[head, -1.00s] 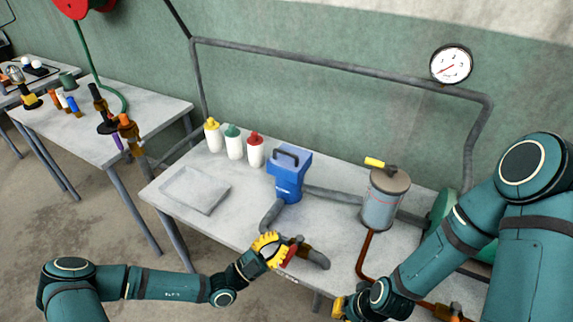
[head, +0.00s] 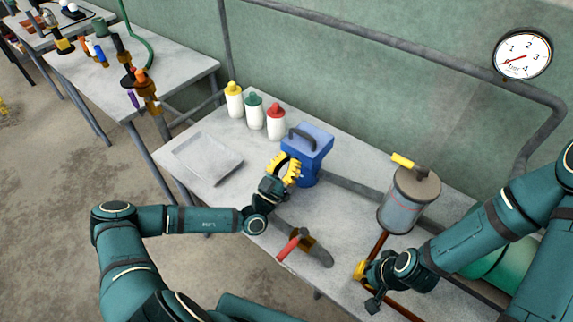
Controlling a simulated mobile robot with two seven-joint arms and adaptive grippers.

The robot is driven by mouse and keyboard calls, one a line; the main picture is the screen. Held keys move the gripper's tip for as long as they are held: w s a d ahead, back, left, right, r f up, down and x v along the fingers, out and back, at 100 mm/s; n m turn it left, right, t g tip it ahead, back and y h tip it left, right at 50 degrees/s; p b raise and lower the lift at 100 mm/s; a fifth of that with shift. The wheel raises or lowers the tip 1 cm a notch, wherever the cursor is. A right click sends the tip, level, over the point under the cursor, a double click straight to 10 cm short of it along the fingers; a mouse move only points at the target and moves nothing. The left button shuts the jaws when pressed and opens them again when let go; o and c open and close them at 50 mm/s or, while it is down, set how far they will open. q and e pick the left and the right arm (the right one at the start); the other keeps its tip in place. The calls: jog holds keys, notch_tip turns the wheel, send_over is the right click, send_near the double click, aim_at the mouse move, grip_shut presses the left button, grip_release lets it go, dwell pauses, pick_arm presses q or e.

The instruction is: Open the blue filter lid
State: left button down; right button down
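The blue filter (head: 306,168) stands upright on the grey table. Its blue lid (head: 318,146) sits on top, closed, with a dark arched handle (head: 301,138). My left gripper (head: 290,168), with yellow fingers, is in front of the filter's left side, below the lid's handle. It partly hides the filter body. No object shows in it, and its finger gap is not clear. My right gripper (head: 360,270), also yellow, is low at the right by the copper pipe, away from the filter. Its fingers are mostly hidden.
A red-handled valve (head: 290,247) sits on the pipe at the table's front. Three bottles (head: 254,111) stand behind a shallow tray (head: 207,158) on the left. A grey canister (head: 405,201) with a yellow-handled top stands right of the filter. A gauge (head: 522,55) hangs on the wall.

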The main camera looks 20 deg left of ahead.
aim_at(300, 151)
pick_arm(q)
jog(key=x, duration=0.5)
jog(key=shift+w+d+r, duration=0.1)
jog(key=shift+w, duration=0.1)
jog(key=shift+r, duration=0.1)
pick_arm(e)
jog(key=shift+r, duration=0.15)
